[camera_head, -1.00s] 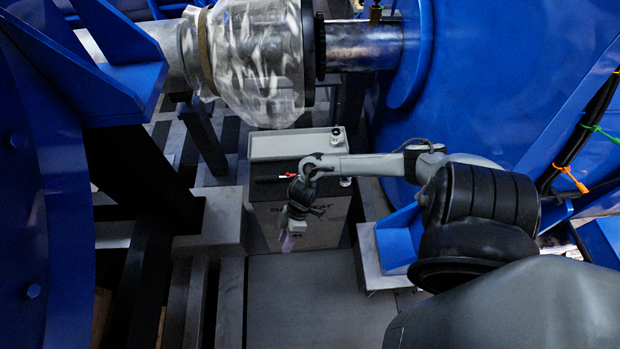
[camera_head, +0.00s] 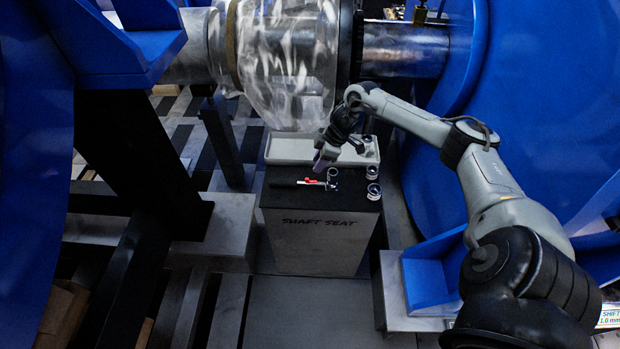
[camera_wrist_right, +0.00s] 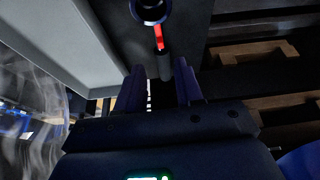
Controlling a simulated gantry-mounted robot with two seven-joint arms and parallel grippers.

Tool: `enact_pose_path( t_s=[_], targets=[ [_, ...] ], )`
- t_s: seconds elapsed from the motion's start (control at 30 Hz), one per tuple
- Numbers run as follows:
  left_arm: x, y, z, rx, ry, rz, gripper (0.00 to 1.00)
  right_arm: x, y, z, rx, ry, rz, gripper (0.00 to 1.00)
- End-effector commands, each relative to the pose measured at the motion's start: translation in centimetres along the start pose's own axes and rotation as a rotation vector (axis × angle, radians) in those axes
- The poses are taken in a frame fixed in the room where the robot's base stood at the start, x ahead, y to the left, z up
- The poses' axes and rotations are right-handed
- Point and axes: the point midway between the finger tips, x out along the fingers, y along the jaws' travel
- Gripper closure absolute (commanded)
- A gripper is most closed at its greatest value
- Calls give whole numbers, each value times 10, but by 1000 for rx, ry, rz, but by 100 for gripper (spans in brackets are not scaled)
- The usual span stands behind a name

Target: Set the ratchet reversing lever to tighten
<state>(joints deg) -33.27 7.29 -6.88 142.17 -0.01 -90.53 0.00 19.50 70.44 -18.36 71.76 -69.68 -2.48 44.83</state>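The ratchet (camera_head: 292,183) lies on the dark top of the shaft seat block, its black handle to the left and its ring head to the right. Its small red reversing lever (camera_head: 311,181) sits beside the head; I cannot tell which way it is set. The right wrist view shows the ratchet's ring head (camera_wrist_right: 151,12), the red lever (camera_wrist_right: 158,37) and part of the dark handle (camera_wrist_right: 165,66). My right gripper (camera_head: 321,163) hangs above and behind the ratchet. In the wrist view its fingers (camera_wrist_right: 159,86) are apart and empty, pointing toward the handle. My left gripper is out of view.
Several metal sockets (camera_head: 373,191) stand at the right side of the shaft seat block (camera_head: 315,244). A pale tray (camera_head: 290,150) runs along the block's back. A plastic-wrapped shaft (camera_head: 285,65) is behind, with blue housings on both sides. The block's front left top is clear.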

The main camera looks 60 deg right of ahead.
Motion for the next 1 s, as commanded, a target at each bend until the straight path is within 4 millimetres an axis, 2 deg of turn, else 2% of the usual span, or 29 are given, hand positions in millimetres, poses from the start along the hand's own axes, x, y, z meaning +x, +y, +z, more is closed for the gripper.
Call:
enact_pose_path(
  t_s=[0.03,0.2,0.43,0.63,0.97,1.0],
  targets=[
    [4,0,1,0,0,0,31,11,-1,0,1,4,-2,64],
    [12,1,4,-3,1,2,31,40,-1,0,1,2,-3,64],
    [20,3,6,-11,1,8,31,70,-1,0,1,2,-2,64],
    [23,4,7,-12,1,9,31,81,-1,0,-1,1,-1,64],
    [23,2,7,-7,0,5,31,83,-1,0,-1,0,-1,64],
    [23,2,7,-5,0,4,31,83,-1,0,-1,0,-1,70]
  ],
)
